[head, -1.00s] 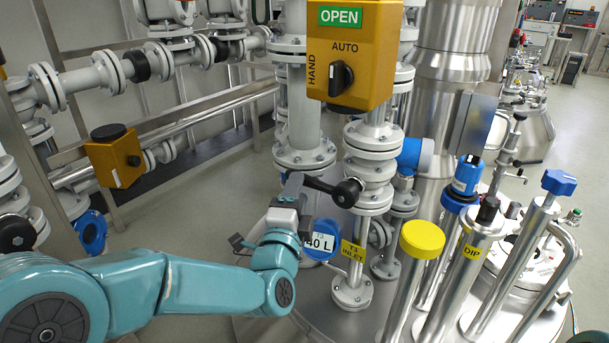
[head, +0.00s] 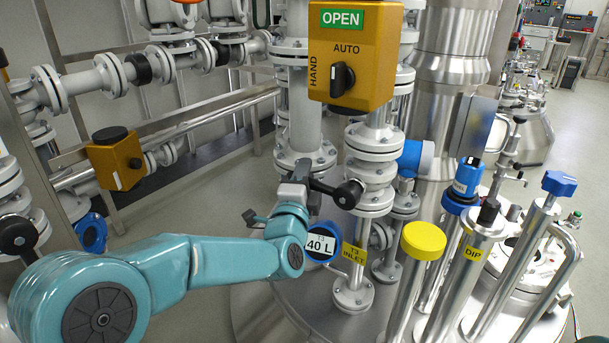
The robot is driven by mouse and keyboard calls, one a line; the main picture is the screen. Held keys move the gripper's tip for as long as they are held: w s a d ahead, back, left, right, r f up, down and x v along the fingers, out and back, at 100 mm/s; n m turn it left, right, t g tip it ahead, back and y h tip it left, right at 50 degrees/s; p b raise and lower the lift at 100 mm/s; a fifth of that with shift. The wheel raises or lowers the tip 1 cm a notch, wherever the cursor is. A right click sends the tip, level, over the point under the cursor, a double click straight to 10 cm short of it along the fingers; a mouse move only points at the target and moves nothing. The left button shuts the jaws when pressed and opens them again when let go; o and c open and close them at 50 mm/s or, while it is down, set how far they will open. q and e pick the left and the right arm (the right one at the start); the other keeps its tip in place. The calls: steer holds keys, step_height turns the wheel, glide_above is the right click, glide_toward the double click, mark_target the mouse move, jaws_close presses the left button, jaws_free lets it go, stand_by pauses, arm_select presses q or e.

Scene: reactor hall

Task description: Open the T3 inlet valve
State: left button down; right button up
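The T3 inlet valve has a black lever (head: 327,187) running left from a round black hub (head: 349,194) on the white flanged pipe. A yellow T3 INLET tag (head: 354,259) hangs below it. My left gripper (head: 305,180) is at the lever's left end, which disappears between its grey jaws. The jaws look shut on the lever, though my wrist partly hides the fingertips.
A yellow box (head: 352,52) with a green OPEN plate and a HAND/AUTO knob hangs above the lever. A blue-rimmed 40 L gauge (head: 323,243) is close below my wrist. A yellow-capped tube (head: 422,240) and a DIP pipe (head: 470,257) stand to the right.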

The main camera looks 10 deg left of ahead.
arm_select(q)
steer(key=s+d+f+n+g+p, duration=0.1)
steer(key=d+f+n+g+p, duration=0.2)
steer(key=f+n, duration=0.6)
steer(key=shift+s+d+n+g+p, duration=0.3)
steer(key=shift+d+g, duration=0.2)
steer(key=shift+g, duration=0.2)
stand_by(0.5)
steer(key=c, duration=0.9)
jaws_free()
steer(key=shift+c, duration=0.2)
steer(key=shift+r, duration=0.1)
